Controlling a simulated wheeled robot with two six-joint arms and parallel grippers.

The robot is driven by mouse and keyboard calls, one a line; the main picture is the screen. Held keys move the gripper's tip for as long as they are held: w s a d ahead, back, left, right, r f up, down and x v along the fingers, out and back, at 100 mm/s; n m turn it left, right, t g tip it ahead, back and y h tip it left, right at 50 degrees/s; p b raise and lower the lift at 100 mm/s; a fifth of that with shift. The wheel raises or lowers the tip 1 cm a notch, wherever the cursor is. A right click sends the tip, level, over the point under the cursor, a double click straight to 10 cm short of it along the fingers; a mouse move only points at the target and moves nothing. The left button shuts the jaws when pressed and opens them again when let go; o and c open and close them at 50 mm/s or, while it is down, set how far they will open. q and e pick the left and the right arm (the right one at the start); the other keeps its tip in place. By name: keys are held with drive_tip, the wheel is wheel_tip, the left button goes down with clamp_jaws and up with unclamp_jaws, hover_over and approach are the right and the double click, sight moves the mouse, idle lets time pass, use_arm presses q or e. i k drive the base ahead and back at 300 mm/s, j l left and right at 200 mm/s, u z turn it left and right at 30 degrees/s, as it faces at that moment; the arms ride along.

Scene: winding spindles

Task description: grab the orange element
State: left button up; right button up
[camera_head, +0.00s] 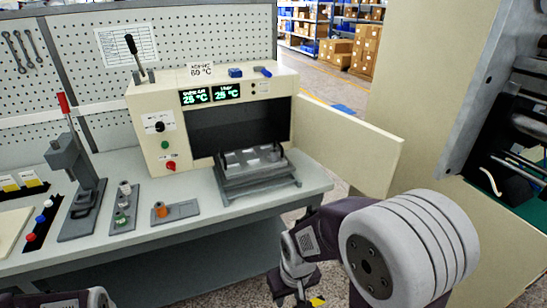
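The orange element (161,211) is a small short piece standing on a flat grey plate (183,210) near the front of the workbench. My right gripper (300,291) is at the bottom edge, in front of the bench and to the right of the orange element, well apart from it. Its fingertips are small and partly cut off, so I cannot tell if it is open. Only a bit of my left arm shows at the bottom left corner; the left gripper is out of frame.
Beside the orange element on the left stand a grey holder (123,214) with small pieces and a lever press (80,190) with a red handle. Behind is a cream oven (160,135) with its door (350,145) open and a grey fixture (257,178) in front.

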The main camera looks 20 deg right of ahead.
sight(161, 210)
drive_tip(key=i+j+z, duration=0.15)
drive_tip(key=j, duration=0.25)
drive_tip(key=i+j+z, duration=0.15)
drive_tip(key=j, duration=0.25)
drive_tip(key=i+j+z, duration=0.15)
drive_tip(key=j, duration=0.3)
drive_tip(key=i+j+z, duration=0.15)
drive_tip(key=j, duration=0.3)
